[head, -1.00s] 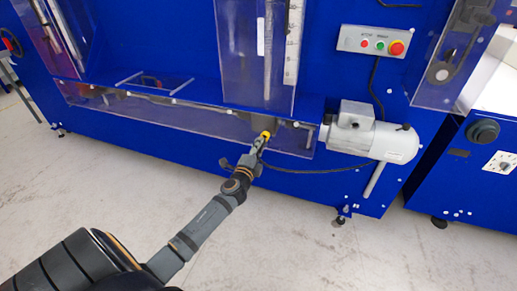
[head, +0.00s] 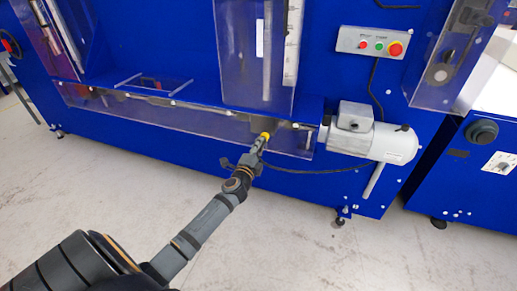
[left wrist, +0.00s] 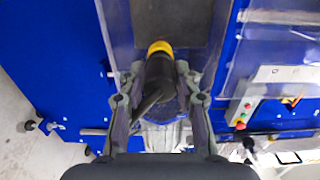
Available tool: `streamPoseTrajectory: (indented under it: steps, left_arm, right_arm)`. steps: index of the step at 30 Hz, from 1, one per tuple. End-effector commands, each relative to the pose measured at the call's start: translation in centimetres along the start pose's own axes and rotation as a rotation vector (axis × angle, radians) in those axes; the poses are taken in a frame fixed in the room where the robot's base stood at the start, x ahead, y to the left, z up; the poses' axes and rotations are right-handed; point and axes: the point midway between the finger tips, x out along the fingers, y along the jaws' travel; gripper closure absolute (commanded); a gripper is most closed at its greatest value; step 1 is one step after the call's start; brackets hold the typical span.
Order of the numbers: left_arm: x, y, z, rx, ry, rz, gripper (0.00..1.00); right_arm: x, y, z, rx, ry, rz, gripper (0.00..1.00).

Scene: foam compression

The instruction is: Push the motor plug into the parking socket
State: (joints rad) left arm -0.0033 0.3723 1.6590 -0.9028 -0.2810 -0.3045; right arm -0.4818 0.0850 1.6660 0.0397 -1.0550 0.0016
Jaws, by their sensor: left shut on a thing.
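The motor plug is a black cylinder with a yellow end. In the left wrist view, its black body (left wrist: 158,75) lies between the fingers of my left gripper (left wrist: 160,70), which is shut on it. Its yellow end points away from me toward a grey surface. In the head view, the yellow end (head: 265,135) shows at the tip of my left gripper (head: 259,144), low in front of the blue machine (head: 230,170). I cannot make out the parking socket, or whether the plug touches anything. My right gripper is not in view.
A grey motor (head: 375,140) sticks out right of the gripper, with a black cable (head: 315,170) hanging below it. A button box (head: 371,42) is above. Clear panels (head: 255,55) front the machine. The pale floor (head: 270,245) is open.

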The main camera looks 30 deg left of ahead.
Motion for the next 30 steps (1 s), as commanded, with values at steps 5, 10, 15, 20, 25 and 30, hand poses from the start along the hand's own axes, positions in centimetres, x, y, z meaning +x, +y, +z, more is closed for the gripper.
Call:
streamPoseTrajectory:
  steps: [5,10,15,20,25,30]
  left_arm:
    - [0.4,0.0,0.0,0.000,0.000,-0.001,1.00]
    - [0.7,0.0,0.0,0.000,0.001,-0.001,1.00]
    - [1.1,-0.1,0.0,0.000,0.000,-0.001,1.00]
    - [1.4,0.0,0.0,0.000,0.000,-0.001,1.00]
    - [1.5,-0.1,0.0,0.000,0.000,-0.001,0.56]
    - [1.5,0.0,0.0,0.000,0.000,0.000,0.41]
  right_arm:
    - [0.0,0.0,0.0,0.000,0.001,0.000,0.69]
    - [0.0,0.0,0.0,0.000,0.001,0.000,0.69]
    - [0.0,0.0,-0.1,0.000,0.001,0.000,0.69]
    - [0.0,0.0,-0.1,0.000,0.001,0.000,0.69]
    - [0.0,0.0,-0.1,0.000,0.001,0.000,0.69]
    - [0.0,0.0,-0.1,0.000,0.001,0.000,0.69]
